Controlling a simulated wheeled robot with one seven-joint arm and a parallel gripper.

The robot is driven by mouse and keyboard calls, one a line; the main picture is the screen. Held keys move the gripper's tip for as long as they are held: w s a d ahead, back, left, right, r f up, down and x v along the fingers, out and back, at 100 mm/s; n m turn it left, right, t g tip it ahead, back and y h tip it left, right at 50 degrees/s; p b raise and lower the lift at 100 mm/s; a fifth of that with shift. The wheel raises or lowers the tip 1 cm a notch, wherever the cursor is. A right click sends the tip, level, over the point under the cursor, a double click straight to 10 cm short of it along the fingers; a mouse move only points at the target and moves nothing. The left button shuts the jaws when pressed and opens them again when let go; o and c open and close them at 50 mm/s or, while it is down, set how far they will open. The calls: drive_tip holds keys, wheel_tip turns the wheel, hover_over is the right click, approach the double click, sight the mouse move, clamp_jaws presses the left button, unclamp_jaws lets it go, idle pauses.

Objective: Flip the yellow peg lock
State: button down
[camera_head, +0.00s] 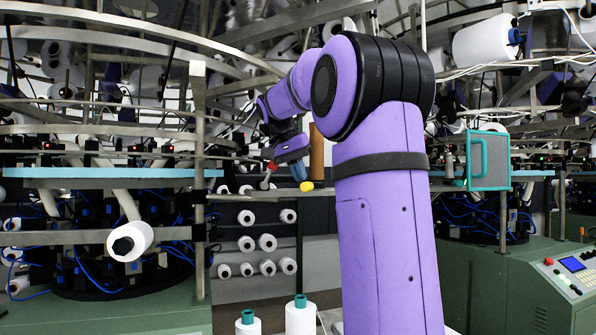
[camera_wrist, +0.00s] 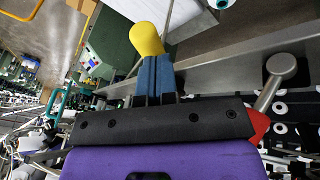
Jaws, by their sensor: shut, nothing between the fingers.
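The yellow peg lock (camera_wrist: 146,38) shows in the wrist view as a rounded yellow end just beyond my fingertips. In the head view its small yellow end (camera_head: 306,186) is just below and right of my blue fingers. My gripper (camera_wrist: 154,62) has its blue fingers together with nothing held. The fingertips overlap the lower edge of the yellow end in the wrist view; I cannot tell if they touch. In the head view my gripper (camera_head: 300,177) points down, left of my purple arm. The lock's base is hidden.
A grey metal knob (camera_wrist: 282,65) and a red part (camera_wrist: 258,125) are close to the right of my gripper. A metal rail (camera_wrist: 235,70) runs beside the fingers. In the head view a brown cylinder (camera_head: 319,150) stands behind, and a teal-framed box (camera_head: 488,160) is right.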

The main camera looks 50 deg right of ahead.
drive_tip(key=shift+s, duration=0.1)
drive_tip(key=shift+s+d+n, duration=0.1)
drive_tip(key=shift+s+n, duration=0.25)
drive_tip(key=shift+n, duration=0.05)
drive_tip(key=shift+s, duration=0.15)
drive_tip(key=s+d+n+t, duration=0.4)
drive_tip(key=s+d+n, duration=0.4)
drive_tip(key=d+n, duration=0.2)
drive_tip(key=shift+d+y, duration=0.4)
idle(0.4)
drive_tip(key=shift+w, duration=0.15)
idle(0.6)
drive_tip(key=shift+w+a, duration=0.2)
drive_tip(key=shift+w, duration=0.4)
